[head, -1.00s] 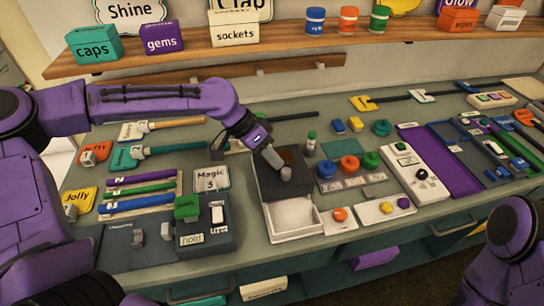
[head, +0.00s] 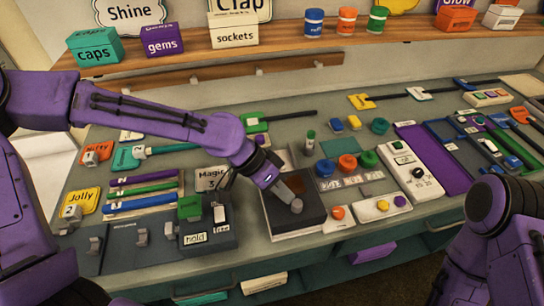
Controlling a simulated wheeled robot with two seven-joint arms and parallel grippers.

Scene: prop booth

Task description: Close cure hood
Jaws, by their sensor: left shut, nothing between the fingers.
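The cure hood is taken to be the dark box with a black sliding lid (head: 312,214) at the bench's front middle. Its lid lies over the front, and the white interior is out of sight. A small grey knob (head: 297,206) stands on the lid. My left gripper (head: 285,191) is shut and empty, just behind the knob and very close to it; whether they touch I cannot tell. My right arm shows at the lower right, but its gripper is out of view.
A dark switch panel with a green block (head: 189,207) stands left of the hood. Cream panels with coloured knobs (head: 383,205) lie to its right. A wooden shelf with labelled boxes (head: 163,42) runs above the bench.

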